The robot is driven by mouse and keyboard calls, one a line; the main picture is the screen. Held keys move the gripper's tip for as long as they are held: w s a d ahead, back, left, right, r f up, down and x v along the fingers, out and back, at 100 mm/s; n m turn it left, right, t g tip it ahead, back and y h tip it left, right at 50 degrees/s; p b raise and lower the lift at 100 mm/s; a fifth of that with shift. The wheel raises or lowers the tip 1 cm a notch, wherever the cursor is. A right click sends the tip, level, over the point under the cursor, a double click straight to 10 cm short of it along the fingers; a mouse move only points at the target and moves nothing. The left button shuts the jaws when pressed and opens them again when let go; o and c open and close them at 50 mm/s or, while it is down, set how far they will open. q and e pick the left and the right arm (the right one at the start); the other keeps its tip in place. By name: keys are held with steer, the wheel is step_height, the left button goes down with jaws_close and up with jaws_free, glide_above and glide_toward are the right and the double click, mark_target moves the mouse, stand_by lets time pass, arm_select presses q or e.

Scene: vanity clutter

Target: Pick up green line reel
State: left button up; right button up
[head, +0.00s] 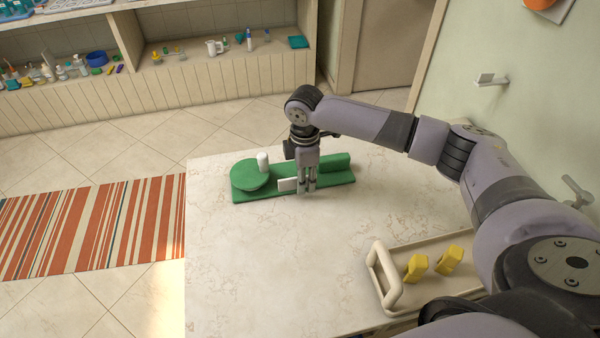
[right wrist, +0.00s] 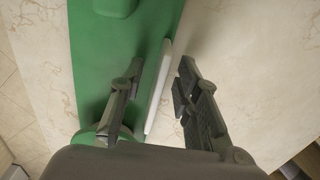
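The green line reel (head: 252,176) lies on the pale marble-look counter (head: 260,270). It has a long flat green base, a round green disc at its left end, a white upright peg and a thin white plate along its near edge. My right gripper (head: 309,187) points down at the near edge of the reel, right of the white plate's visible part, and hides some of the base. In the right wrist view the green base (right wrist: 90,60) and white plate (right wrist: 158,90) show; the plate lies between the spread fingers (right wrist: 157,97), with gaps visible. My left gripper is not in view.
A cream tray (head: 418,255) with a thick white handle and two yellow pieces (head: 416,267) stands at the counter's right. The counter in front of the reel is bare. Shelves (head: 190,80) with small items stand at the back, and a striped rug (head: 95,225) lies left.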

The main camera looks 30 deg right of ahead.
steer(key=shift+f, duration=0.1)
steer(key=shift+c, duration=0.2)
jaws_close()
stand_by(0.5)
